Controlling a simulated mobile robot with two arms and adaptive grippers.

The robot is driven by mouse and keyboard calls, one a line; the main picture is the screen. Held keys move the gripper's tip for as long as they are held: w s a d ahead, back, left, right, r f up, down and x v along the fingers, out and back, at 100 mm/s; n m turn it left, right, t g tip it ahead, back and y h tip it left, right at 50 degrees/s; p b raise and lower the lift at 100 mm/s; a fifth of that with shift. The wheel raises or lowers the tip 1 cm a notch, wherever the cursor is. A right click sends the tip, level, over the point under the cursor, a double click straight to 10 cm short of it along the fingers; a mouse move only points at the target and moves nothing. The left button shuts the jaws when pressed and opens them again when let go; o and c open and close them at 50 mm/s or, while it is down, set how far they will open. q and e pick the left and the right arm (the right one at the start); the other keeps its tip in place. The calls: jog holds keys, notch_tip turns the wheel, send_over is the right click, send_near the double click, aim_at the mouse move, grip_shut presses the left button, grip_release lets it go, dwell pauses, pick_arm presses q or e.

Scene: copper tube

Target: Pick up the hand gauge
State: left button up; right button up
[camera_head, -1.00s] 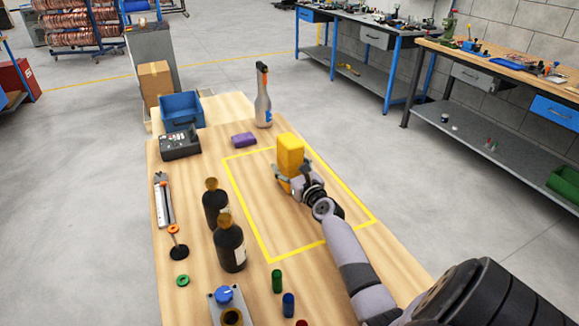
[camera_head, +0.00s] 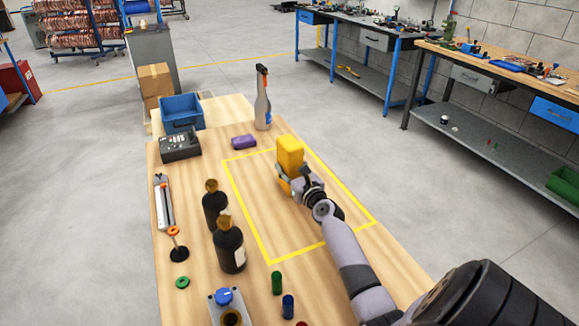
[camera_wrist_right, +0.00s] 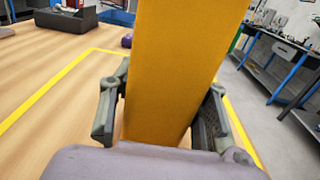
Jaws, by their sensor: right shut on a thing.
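A tall yellow block-shaped thing, seemingly the hand gauge (camera_head: 290,152), stands upright inside the yellow-outlined area of the table. My right gripper (camera_head: 292,178) reaches it from the front right and is shut on its lower part. In the right wrist view the yellow body (camera_wrist_right: 180,60) fills the middle, with a finger of my right gripper (camera_wrist_right: 160,105) on each side. Its face and any dial are not visible. I cannot tell whether its base touches the table. My left gripper is not in view.
Two dark bottles (camera_head: 229,248) stand left of the outlined area. A purple block (camera_head: 244,142), a spray bottle (camera_head: 262,104), a black device (camera_head: 180,147) and a blue bin (camera_head: 182,110) are farther back. Small green and blue cylinders (camera_head: 288,305) stand near the front. The outlined area is otherwise clear.

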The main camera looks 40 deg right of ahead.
aim_at(289, 141)
jog(key=shift+r, duration=0.1)
grip_shut()
jog(key=shift+r+p, duration=0.45)
jog(key=shift+r, duration=0.15)
notch_tip(289, 141, up, 9)
jog(key=p, duration=0.4)
jog(key=shift+r+p, duration=0.2)
jog(key=shift+p, duration=0.2)
notch_tip(289, 141, up, 9)
jog(key=p, duration=0.1)
jog(key=shift+r, duration=0.2)
jog(key=shift+p, duration=0.55)
jog(key=shift+f, duration=0.2)
